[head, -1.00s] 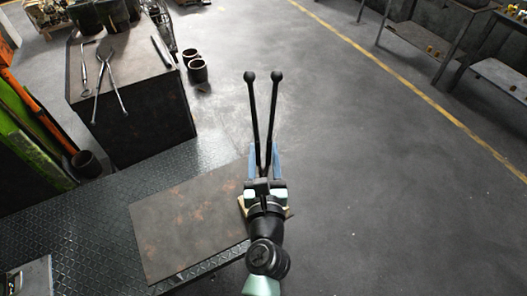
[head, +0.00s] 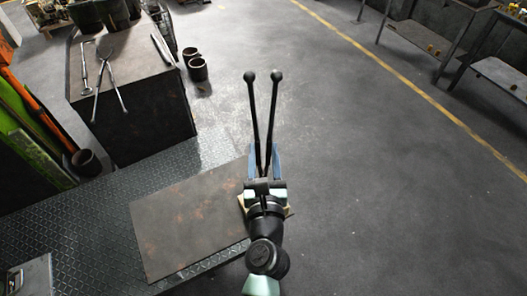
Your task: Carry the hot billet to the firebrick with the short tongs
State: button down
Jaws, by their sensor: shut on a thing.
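My gripper (head: 264,165), with blue fingers, is shut on the dark short tongs (head: 270,125). Their two thin arms spread apart in a narrow V away from me and end in round balls. The other end of the tongs is hidden by my gripper and wrist. No glowing billet shows. A pale tan edge (head: 240,203) peeks out beside my wrist; I cannot tell whether it is the firebrick.
A rusty brown plate (head: 185,225) lies on dark tread plate (head: 85,225), left of my gripper. A dark block table (head: 150,115) at the upper left bears other tongs (head: 108,80). Dark cups (head: 198,70) stand beside it. Open floor lies to the right.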

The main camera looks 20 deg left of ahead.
jog(key=shift+w+f+b, duration=0.1)
jog(key=shift+f+b, duration=0.15)
jog(key=shift+b, duration=0.1)
jog(key=c, duration=0.8)
grip_release()
jog(key=shift+o, duration=0.2)
jog(key=shift+o, duration=0.4)
jog(key=shift+o, duration=0.4)
